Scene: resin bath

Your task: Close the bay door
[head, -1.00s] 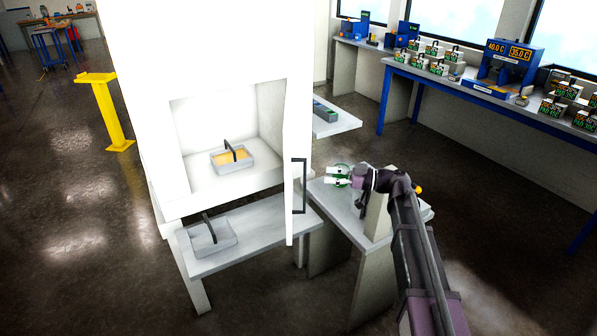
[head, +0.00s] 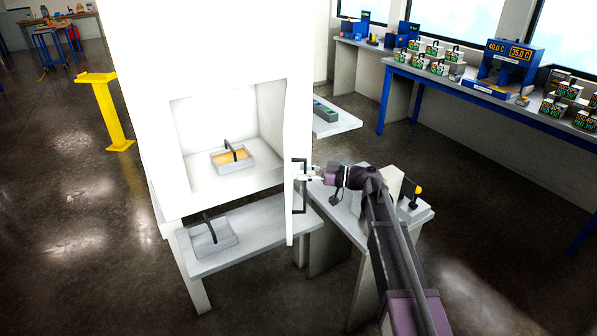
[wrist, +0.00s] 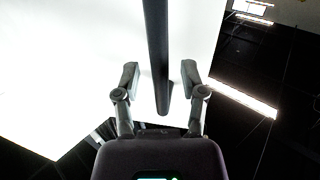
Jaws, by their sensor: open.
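The white bay door (head: 296,140) stands open, swung out at the right side of the white cabinet's bay. Its dark bar handle (head: 305,187) is upright on the door's outer face. My gripper (head: 308,173) is at the handle, coming from the right. In the wrist view the dark handle (wrist: 157,60) runs down between the two open fingers of my gripper (wrist: 160,80), with the white door (wrist: 100,70) behind it. A gap shows on each side of the handle.
Inside the bay sits a tray (head: 248,165) with orange contents and a handle. Another tray (head: 212,240) stands on the lower shelf (head: 260,245). A side table (head: 345,220) stands below my arm. A yellow post (head: 108,110) is at left, with open floor around it.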

